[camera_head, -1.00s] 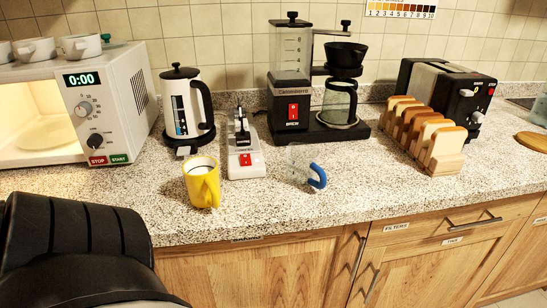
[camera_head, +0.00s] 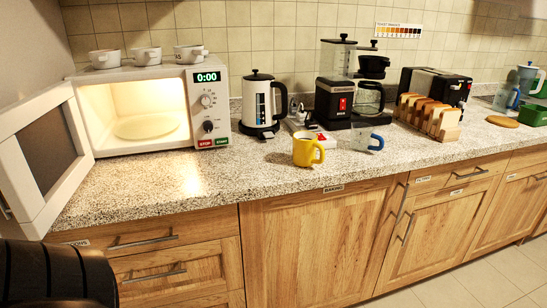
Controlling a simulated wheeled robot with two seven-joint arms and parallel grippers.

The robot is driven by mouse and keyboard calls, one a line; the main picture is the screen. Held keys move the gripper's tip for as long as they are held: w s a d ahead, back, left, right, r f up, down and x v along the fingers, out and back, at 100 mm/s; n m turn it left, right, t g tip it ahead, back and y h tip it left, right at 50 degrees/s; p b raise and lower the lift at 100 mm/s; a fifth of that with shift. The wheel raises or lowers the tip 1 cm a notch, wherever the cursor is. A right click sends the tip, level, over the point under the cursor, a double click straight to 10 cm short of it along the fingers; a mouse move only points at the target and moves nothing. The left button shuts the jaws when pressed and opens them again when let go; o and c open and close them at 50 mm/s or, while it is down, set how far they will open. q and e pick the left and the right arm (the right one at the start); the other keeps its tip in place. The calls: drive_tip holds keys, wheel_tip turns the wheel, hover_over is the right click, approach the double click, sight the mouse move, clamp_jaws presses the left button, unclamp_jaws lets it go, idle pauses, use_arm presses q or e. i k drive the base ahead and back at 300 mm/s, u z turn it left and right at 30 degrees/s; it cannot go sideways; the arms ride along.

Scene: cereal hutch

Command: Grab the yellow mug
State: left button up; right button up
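The yellow mug (camera_head: 305,151) stands upright on the speckled counter (camera_head: 200,187), near its front edge, with its handle pointing right. Nothing is holding it. A black ribbed part of my own arm shows at the bottom left corner, well away from the mug. Neither of my grippers shows in the view.
The white microwave (camera_head: 221,112) stands left with its door (camera_head: 47,150) swung open over the counter edge. Behind the mug are a white kettle (camera_head: 257,103) and a red-switched device (camera_head: 308,131). A blue-handled clear cup (camera_head: 364,138) stands right of the mug. Toast rack (camera_head: 450,134) farther right.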

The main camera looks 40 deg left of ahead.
sight(305, 144)
drive_tip(key=u, duration=1.85)
